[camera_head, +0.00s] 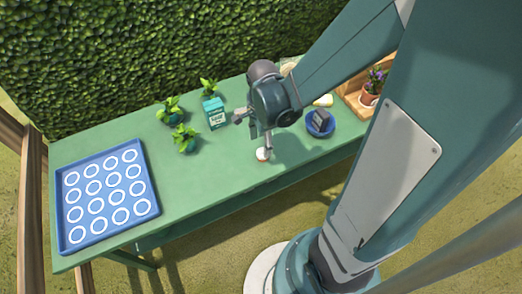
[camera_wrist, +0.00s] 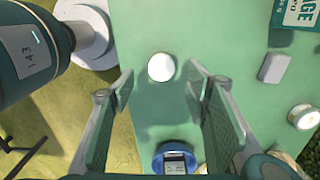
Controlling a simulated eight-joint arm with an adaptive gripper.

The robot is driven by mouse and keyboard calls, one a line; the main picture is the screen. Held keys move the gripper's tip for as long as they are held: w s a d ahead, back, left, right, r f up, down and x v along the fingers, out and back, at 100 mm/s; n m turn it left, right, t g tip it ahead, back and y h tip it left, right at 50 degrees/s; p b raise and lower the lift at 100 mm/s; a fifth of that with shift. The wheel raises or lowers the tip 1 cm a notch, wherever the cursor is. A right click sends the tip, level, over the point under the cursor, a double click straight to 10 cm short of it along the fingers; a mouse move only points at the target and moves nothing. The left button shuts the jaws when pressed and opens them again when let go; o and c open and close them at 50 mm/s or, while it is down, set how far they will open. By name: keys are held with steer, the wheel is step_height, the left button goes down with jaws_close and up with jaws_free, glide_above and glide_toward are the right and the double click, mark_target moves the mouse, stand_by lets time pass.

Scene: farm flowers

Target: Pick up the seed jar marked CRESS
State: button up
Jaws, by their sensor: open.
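A small jar with a round white top (camera_head: 263,154) stands near the front edge of the green table, just below my gripper (camera_head: 254,129). In the wrist view its white top (camera_wrist: 161,67) shows between and slightly beyond the fingertips of my gripper (camera_wrist: 160,77). The fingers are spread apart and nothing is held. I see this jar from above, and no label can be read on it. A second round pale-topped jar (camera_wrist: 304,117) lies to the right in the wrist view. Its label cannot be read either, so I cannot tell which is CRESS.
A blue bowl (camera_head: 320,123) holding a dark block stands right of my gripper. A teal seed box (camera_head: 214,112) and several leafy plants stand to the left. A blue tray with white rings (camera_head: 108,196) fills the table's left end. A wooden crate (camera_head: 352,97) stands at right.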

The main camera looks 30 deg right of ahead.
steer(key=shift+f, duration=0.1)
steer(key=shift+f+b, duration=0.4)
steer(key=shift+f, duration=0.8)
steer(key=shift+w+d+f+b, duration=0.15)
steer(key=shift+f+b, duration=0.9)
steer(key=shift+f, duration=1.55)
steer(key=shift+c, duration=0.3)
steer(key=c, duration=0.9)
